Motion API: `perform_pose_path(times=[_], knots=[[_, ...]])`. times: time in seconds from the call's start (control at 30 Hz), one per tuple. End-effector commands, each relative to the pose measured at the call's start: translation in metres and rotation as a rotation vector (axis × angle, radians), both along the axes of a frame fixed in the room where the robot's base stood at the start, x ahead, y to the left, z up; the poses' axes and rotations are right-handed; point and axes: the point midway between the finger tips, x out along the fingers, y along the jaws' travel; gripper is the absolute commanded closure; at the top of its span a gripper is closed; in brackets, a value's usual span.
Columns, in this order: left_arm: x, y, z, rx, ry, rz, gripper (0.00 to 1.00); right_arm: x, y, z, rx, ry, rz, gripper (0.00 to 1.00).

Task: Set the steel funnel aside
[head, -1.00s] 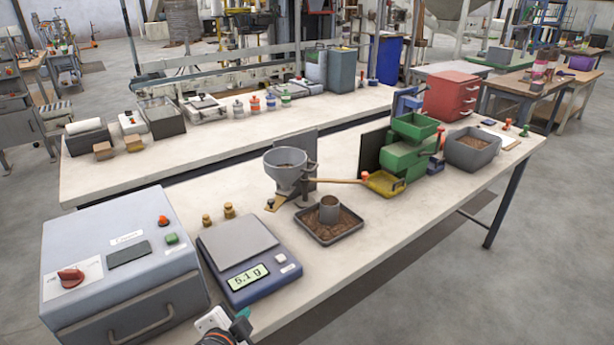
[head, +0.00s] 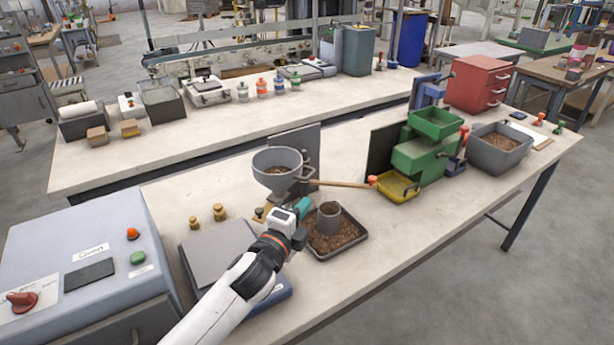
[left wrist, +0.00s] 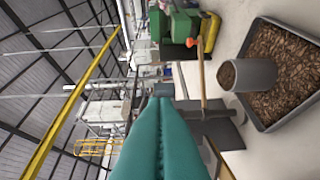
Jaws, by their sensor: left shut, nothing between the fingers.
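The steel funnel (head: 277,167) is a grey cone with some brown material inside. It sits upright in a holder on the near bench, beside a grey upright plate. My left gripper (head: 304,205) has teal fingers and is shut and empty. It is just in front of and below the funnel, to its right in the head view, with no contact that I can make out. In the left wrist view its shut fingers (left wrist: 162,135) fill the lower middle, and I cannot clearly make out the funnel there. My right gripper is out of view.
A black tray (head: 345,246) of brown pellets with a grey cup (head: 328,216) lies right beside the gripper. A scale (head: 217,250) and two brass weights (head: 219,212) are left. The front right bench is clear.

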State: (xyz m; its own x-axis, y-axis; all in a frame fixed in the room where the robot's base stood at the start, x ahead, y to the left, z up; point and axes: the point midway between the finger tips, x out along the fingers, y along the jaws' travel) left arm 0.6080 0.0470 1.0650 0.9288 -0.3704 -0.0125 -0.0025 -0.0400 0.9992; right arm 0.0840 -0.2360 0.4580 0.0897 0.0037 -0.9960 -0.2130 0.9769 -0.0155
Motion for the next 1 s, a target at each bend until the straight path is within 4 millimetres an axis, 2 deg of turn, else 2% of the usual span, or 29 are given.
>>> perform_pose_path(times=[0.5,0.6,0.73,1.0], knots=[[0.086,-0.035,0.001,-0.002,0.002,0.001,1.00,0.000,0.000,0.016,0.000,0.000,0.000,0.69],[0.086,-0.016,0.003,0.001,0.003,0.003,1.00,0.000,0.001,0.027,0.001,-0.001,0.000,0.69],[0.086,-0.002,0.002,-0.001,0.003,0.002,1.00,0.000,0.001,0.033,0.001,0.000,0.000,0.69],[0.086,0.007,0.000,-0.003,0.002,0.001,1.00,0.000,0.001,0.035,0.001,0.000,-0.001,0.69]])
